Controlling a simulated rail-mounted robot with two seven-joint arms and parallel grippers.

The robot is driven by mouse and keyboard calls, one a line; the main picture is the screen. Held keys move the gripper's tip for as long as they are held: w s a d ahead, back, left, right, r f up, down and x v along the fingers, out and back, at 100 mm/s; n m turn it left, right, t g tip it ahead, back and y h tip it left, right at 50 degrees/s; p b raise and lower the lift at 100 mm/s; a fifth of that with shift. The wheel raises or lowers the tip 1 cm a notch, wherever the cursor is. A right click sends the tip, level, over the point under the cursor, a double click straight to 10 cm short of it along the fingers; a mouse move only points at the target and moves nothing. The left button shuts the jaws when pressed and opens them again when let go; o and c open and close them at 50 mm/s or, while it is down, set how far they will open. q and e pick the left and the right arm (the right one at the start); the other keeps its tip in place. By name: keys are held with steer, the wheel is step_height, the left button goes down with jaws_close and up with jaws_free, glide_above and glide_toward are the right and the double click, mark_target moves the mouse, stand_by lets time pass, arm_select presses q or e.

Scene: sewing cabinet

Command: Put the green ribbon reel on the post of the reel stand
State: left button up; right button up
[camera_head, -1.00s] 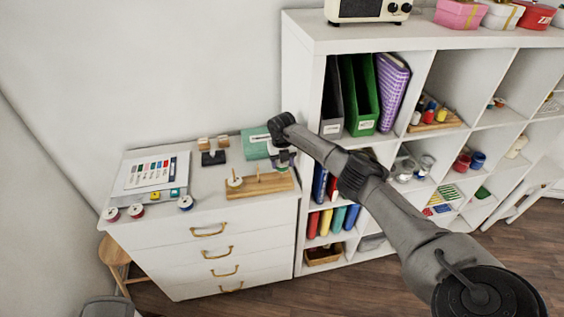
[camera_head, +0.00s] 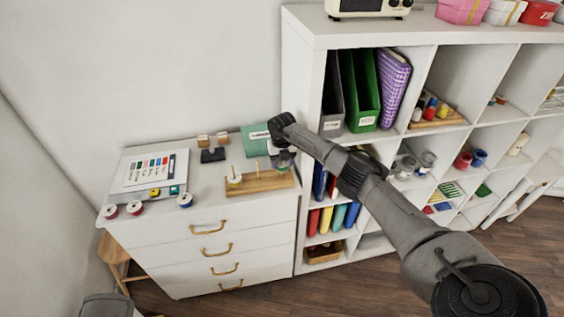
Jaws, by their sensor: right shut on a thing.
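The wooden reel stand (camera_head: 259,187) lies on top of the white drawer cabinet, with thin upright posts. A pale reel with a yellow top (camera_head: 234,181) sits on its left end. My right gripper (camera_head: 281,161) is over the stand's right end, shut on a small reel (camera_head: 283,169), taken to be the green ribbon reel. The reel is small and partly hidden by the gripper, so its colour is hard to tell. I cannot tell whether it is around a post or just above one. My left gripper is not in view.
A green box (camera_head: 252,139) stands behind the stand, close to my right arm. Several reels, one of them red (camera_head: 134,208), line the cabinet's front left near a colour chart (camera_head: 152,170). A white shelf unit (camera_head: 304,100) stands right of the cabinet.

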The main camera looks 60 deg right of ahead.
steer(key=o, duration=1)
steer(key=shift+r, duration=0.35)
step_height(320, 180, up, 13)
steer(key=shift+r, duration=0.1)
